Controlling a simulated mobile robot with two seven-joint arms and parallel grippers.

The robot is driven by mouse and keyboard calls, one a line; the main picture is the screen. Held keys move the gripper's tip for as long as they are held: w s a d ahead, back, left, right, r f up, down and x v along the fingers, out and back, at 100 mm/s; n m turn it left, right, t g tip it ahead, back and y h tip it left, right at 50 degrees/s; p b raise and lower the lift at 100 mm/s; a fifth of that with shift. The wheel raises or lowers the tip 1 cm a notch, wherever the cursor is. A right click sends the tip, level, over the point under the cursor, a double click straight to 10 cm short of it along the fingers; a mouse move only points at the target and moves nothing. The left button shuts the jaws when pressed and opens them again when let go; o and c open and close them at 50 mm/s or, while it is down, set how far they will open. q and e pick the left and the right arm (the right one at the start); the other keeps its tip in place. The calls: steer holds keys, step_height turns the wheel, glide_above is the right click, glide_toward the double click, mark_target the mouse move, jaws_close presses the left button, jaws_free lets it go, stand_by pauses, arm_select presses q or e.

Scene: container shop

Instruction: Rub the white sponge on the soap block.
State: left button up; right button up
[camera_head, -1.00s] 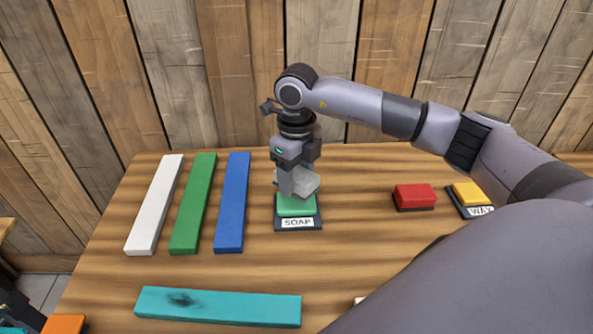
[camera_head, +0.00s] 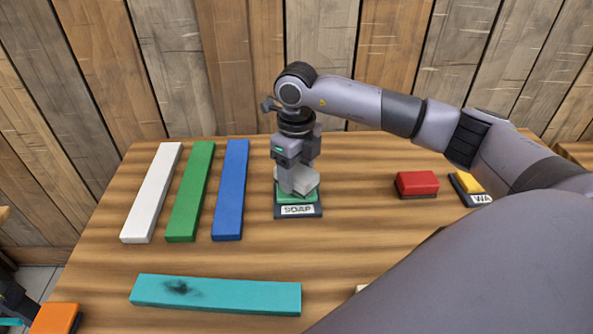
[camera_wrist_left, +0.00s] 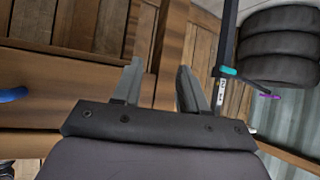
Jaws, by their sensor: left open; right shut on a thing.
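The green soap block (camera_head: 284,196) sits on a dark base with a label reading SOAP, at the back middle of the table in the head view. My right gripper (camera_head: 292,187) points down over it and is shut on the white sponge (camera_head: 305,182). The sponge looks pale grey and partly hidden by the fingers. It is down at the top of the soap block and appears to touch it. My left gripper (camera_wrist_left: 158,88) shows in the left wrist view, open with nothing between its fingers, away from the soap.
White (camera_head: 152,192), green (camera_head: 190,192) and blue (camera_head: 231,190) planks lie left of the soap. A teal plank (camera_head: 230,296) with a dark smudge lies in front. A red block (camera_head: 417,184) and a yellow block (camera_head: 468,182) on a wax base are to the right. An orange block (camera_head: 56,319) is front left.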

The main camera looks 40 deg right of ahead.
mark_target(296, 170)
steer(key=shift+f+b, duration=0.4)
steer(key=shift+f, duration=0.2)
stand_by(1.2)
steer(key=shift+r+p, duration=2.55)
steer(key=shift+r, duration=1.05)
